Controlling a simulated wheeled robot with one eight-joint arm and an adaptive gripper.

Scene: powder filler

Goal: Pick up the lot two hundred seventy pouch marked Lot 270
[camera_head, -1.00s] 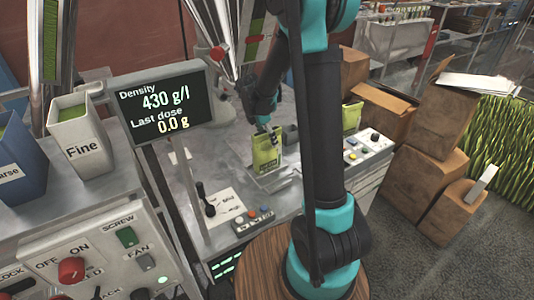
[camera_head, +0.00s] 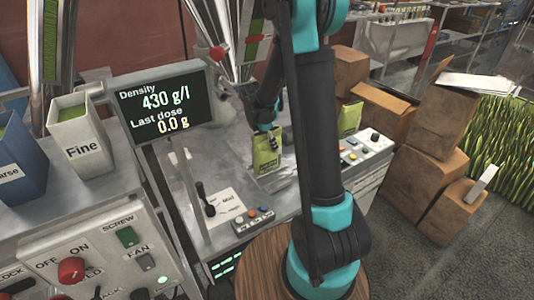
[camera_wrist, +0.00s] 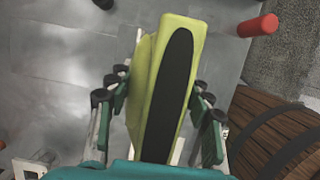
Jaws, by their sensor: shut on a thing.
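A yellow-green pouch (camera_head: 266,158) stands upright on the metal bench in the head view, with a dark marking on its front too small to read. My gripper (camera_head: 268,131) is at its top from above, shut on it. In the wrist view, the pouch (camera_wrist: 198,38) rises between the two fingers of my gripper (camera_wrist: 160,100), with a long dark oval along its middle. A second yellow-green pouch (camera_head: 349,120) stands further right, partly hidden by my arm. I cannot read a lot number on either pouch.
A display (camera_head: 162,105) reads 430 g/l and 0.0 g. A white bin marked Fine (camera_head: 82,135) stands left. A button box (camera_head: 252,221) and lever (camera_head: 206,200) are in front of the pouch. Cardboard boxes (camera_head: 430,170) stand at right.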

